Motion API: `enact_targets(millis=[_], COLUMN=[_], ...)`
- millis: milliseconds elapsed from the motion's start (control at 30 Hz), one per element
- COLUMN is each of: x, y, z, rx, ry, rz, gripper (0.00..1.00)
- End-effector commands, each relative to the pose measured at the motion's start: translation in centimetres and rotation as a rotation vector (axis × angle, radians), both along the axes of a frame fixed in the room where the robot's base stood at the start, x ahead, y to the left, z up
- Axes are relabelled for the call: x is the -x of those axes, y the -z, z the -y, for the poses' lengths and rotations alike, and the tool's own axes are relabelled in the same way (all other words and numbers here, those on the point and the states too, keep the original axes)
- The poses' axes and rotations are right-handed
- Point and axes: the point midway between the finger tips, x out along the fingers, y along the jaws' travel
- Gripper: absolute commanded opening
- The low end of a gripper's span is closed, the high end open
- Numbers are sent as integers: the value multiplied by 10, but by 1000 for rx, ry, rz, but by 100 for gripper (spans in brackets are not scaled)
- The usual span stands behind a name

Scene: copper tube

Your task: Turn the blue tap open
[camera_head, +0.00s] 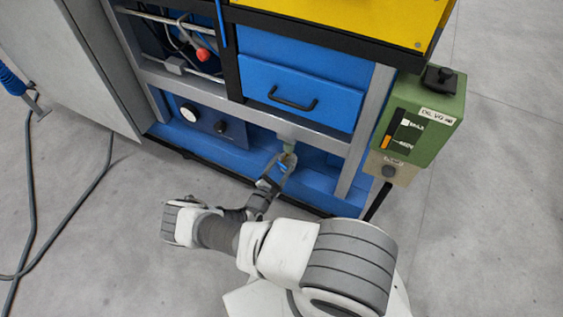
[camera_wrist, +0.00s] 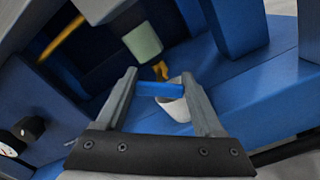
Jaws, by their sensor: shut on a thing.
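The blue tap handle (camera_wrist: 160,90) lies crosswise between the two fingers of my gripper (camera_wrist: 161,77) in the wrist view, touching both. My gripper is shut on it. A short brass-coloured spout (camera_wrist: 161,71) shows just beyond the handle. In the head view, my gripper (camera_head: 285,167) reaches in low under the machine's grey crossbar, and the tap is mostly hidden by the fingers there.
A pale green block (camera_wrist: 142,42) is above the tap. The grey crossbar (camera_head: 255,115) and blue drawer (camera_head: 302,95) are above. A green box (camera_head: 425,112) stands right. Grey floor lies in front.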

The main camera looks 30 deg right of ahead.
Motion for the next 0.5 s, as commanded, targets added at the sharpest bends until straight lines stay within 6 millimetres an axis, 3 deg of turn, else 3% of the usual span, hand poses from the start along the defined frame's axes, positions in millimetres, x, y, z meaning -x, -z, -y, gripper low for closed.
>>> enact_targets(millis=[500], x=[1], y=[2], z=[1], rx=[-215], ry=[0], rz=[275], gripper=[14])
